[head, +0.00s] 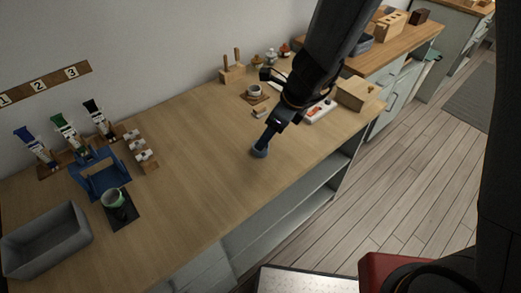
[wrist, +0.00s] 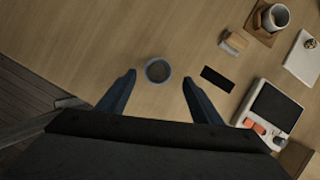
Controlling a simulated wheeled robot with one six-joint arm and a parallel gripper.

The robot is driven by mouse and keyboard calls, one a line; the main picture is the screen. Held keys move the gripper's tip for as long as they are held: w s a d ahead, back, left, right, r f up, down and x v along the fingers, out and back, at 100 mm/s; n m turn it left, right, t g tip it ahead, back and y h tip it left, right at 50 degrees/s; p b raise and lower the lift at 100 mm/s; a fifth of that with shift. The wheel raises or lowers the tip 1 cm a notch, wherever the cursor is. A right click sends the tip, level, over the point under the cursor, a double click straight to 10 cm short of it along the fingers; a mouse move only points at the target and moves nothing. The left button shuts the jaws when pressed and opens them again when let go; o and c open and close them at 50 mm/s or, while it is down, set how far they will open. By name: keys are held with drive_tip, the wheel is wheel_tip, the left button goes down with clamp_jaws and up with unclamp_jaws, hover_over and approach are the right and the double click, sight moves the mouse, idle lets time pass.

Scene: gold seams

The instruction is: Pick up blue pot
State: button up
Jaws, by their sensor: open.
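The blue pot (wrist: 158,70) is a small round pot with a grey-blue rim and dark inside. It stands on the wooden worktop. In the wrist view it lies between and slightly beyond the tips of my gripper (wrist: 159,80), with a gap on each side. My gripper is open and empty. In the head view the pot (head: 259,153) shows just under the end of my arm, partly hidden by the gripper. I cannot tell the exact height between fingers and pot.
At left in the head view are a grey bin (head: 45,240) and blue stand (head: 100,178). The worktop between is clear.

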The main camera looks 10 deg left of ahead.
drive_tip(key=b+x, duration=0.1)
drive_tip(key=x, duration=0.4)
drive_tip(key=shift+s+a, duration=0.1)
drive_tip(key=shift+s, duration=0.1)
drive_tip(key=c, duration=1.1)
